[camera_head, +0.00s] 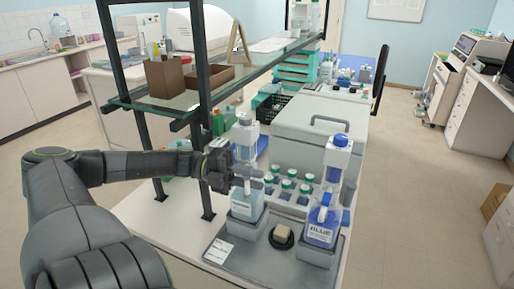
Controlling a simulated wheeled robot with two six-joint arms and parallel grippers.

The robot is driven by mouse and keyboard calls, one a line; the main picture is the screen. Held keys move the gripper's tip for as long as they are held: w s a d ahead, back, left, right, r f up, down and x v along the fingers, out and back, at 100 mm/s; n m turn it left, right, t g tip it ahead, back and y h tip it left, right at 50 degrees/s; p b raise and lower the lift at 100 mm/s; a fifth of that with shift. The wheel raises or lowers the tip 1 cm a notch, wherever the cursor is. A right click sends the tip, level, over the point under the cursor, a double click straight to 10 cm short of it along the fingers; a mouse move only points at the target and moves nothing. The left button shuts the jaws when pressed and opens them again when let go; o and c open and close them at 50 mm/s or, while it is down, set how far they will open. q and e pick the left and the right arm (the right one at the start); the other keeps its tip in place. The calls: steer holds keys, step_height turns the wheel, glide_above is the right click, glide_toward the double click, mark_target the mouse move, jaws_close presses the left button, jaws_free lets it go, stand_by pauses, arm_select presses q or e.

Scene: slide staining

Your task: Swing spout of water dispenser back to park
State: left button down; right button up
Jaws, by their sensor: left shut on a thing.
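My right gripper is not in view.
A blue-labelled dispenser bottle (321,222) stands in the tray's right holder. A dark round piece with a pale block (282,233) sits between the holders. Several green-capped bottles (286,185) stand behind. A black-framed glass shelf (215,92) rises over the bench's left side.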

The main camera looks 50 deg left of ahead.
arm_select(q)
steer(key=shift+s+a+m+g+h, duration=0.15)
steer(key=shift+s+m+g+h, duration=0.2)
steer(key=shift+g, duration=0.25)
steer(key=shift+w, duration=0.1)
steer(key=c, duration=1.2)
jaws_free()
steer(key=shift+c, duration=0.2)
